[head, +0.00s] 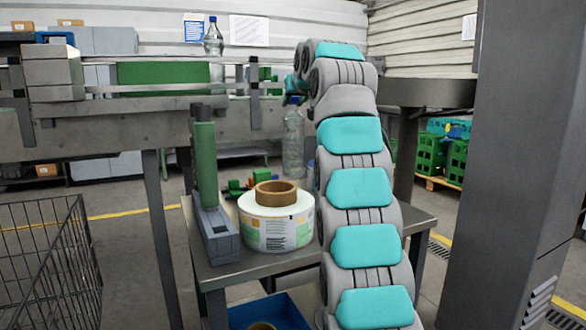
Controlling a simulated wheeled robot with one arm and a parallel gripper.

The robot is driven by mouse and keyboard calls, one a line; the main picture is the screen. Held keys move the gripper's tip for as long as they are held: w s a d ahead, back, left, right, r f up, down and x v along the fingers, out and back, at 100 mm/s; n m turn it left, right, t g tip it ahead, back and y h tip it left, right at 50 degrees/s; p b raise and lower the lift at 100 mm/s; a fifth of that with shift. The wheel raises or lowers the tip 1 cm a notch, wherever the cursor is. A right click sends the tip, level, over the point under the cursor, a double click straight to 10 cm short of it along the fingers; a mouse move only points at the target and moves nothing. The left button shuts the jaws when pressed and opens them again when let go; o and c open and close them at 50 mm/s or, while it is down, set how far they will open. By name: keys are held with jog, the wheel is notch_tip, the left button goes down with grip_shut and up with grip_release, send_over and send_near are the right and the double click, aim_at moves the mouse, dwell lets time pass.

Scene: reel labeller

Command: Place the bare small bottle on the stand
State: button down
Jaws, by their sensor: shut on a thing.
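A clear bare bottle (293,145) with a blue cap hangs upright at the end of my arm, just left of the arm links and behind the label reel. My gripper (295,99) is shut on it near the cap; the arm partly hides the fingers. I cannot tell whether the bottle's base touches anything. A grey fixture (220,238) with an upright green roller (205,165) stands at the table's left; I cannot tell whether it is the stand. Another clear bottle (213,38) with a dark cap stands on the conveyor at the back.
A white label reel (277,228) with a brown core sits on the metal table (245,280). Small coloured pieces (248,184) lie behind it. The conveyor (125,130) runs along the back left. A wire cage (45,260) is at left, a blue bin (285,312) below.

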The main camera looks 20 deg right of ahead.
aim_at(296, 130)
jog(key=shift+s+f+b, duration=0.1)
jog(key=shift+f+b, duration=0.55)
jog(key=shift+f, duration=1.8)
jog(key=shift+f+b, duration=0.3)
jog(key=shift+f, duration=1.5)
jog(key=c, duration=0.5)
grip_release()
